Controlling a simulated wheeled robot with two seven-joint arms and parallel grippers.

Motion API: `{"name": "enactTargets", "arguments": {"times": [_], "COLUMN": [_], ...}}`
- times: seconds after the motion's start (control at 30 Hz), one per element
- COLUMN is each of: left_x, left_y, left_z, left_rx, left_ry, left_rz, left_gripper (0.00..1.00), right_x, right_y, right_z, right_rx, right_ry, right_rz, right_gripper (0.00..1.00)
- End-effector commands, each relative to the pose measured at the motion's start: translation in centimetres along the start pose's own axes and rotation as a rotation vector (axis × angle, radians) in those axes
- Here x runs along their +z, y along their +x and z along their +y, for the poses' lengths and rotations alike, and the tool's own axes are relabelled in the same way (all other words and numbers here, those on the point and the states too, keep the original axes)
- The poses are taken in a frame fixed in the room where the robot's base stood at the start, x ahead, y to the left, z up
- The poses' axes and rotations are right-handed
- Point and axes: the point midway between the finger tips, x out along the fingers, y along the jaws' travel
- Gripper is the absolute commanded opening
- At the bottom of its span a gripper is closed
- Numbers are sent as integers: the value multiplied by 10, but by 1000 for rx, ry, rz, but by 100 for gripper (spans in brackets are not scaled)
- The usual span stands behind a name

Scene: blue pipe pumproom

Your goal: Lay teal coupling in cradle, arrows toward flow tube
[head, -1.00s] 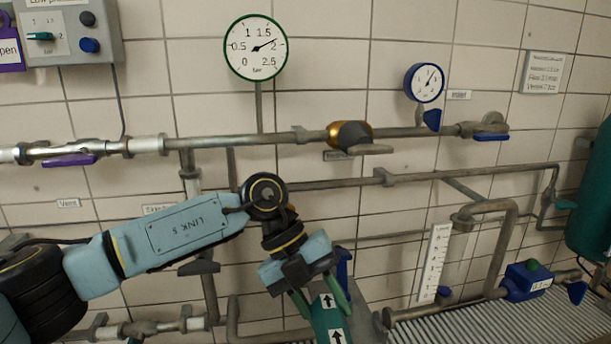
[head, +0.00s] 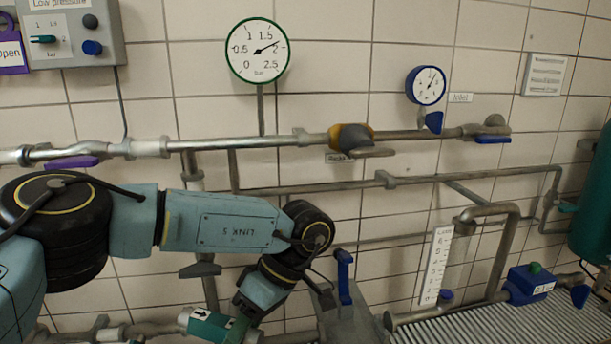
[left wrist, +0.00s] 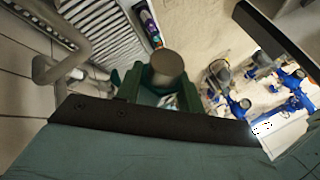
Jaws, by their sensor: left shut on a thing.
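My left gripper (head: 238,322) is shut on the teal coupling (head: 212,326) at the bottom of the head view. The coupling lies roughly sideways, with a white arrow label at its left part; its arrow direction is hard to read. In the left wrist view the green fingers (left wrist: 160,96) flank the coupling's grey round end (left wrist: 167,64). A grey bracket with a blue clamp handle (head: 343,278), possibly the cradle, stands right of the gripper, apart from the coupling. The flow tube with its white scale (head: 435,265) stands farther right. My right gripper is out of view.
Pipes cross the tiled wall behind my arm, with a brass-coloured valve (head: 350,137). A ribbed grey surface (head: 490,323) and a blue box (head: 528,282) lie at the lower right. Several blue fittings (left wrist: 240,105) show in the left wrist view.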

Motion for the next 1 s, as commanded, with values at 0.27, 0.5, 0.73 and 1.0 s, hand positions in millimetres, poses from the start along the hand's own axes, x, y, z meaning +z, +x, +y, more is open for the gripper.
{"name": "enactTargets", "arguments": {"times": [0.27,0.5,0.73,1.0], "left_x": [-44,-76,-88,-75], "left_y": [24,38,48,81], "left_z": [-16,-30,-34,-14], "left_rx": [187,306,353,357], "left_ry": [442,722,841,853], "left_rz": [277,449,521,524], "left_gripper": [5,5,5,5], "right_x": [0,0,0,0], "right_y": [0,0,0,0], "right_z": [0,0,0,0], "right_rx": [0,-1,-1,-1], "right_ry": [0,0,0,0], "right_rz": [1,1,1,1], "right_gripper": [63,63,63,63]}}
